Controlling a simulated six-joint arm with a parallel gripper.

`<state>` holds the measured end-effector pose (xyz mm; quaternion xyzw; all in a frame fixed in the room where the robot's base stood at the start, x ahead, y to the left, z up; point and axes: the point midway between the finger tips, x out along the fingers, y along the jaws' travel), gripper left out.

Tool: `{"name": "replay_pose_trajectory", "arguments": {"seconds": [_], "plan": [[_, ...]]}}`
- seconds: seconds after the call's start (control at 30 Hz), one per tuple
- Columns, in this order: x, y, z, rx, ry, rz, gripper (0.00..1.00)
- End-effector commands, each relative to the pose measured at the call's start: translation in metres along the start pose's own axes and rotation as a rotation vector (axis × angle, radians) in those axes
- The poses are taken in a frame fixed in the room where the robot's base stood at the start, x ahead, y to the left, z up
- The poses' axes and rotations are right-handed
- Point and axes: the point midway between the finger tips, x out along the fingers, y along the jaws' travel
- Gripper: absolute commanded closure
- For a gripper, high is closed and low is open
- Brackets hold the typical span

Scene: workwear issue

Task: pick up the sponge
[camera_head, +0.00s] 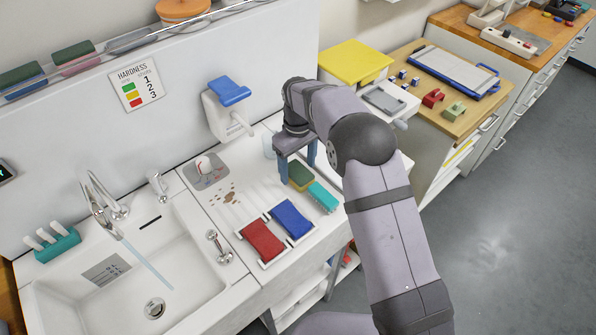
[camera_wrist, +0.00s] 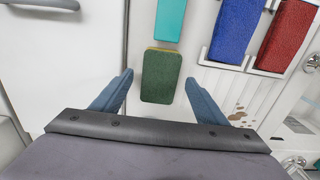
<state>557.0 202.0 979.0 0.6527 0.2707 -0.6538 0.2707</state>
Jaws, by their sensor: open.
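The sponge (camera_head: 301,176) has a dark green top and a yellow layer below. It lies on the white counter, in front of the wall dispenser and beside a teal brush-like block (camera_head: 323,197). In the wrist view the sponge (camera_wrist: 161,78) is near the middle, and the teal block (camera_wrist: 170,18) is just beyond it. My gripper (camera_head: 297,166) is open and empty, pointing down at the sponge. In the wrist view its blue fingers (camera_wrist: 158,86) stand on either side of the sponge with gaps. How far the fingertips are above the counter is hard to tell.
A white rack holds a red pad (camera_head: 263,240) and a blue pad (camera_head: 292,218) nearby. Brown crumbs (camera_head: 231,197) lie left of the sponge. A clear cup (camera_head: 269,146) stands close behind my gripper. The sink (camera_head: 130,290) is at the left.

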Motion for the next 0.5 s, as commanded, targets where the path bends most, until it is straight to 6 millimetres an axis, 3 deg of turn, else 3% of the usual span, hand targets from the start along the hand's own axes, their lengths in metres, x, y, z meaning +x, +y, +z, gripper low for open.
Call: {"name": "replay_pose_trajectory", "arguments": {"seconds": [0.2, 0.43, 0.5], "plan": [[0.017, 0.0, 0.0, 0.0, 0.0, 0.0, 0.33], [0.018, 0.0, 0.0, 0.0, 0.001, 0.0, 0.33], [0.018, 0.0, 0.0, 0.0, 0.001, 0.0, 0.47]]}}
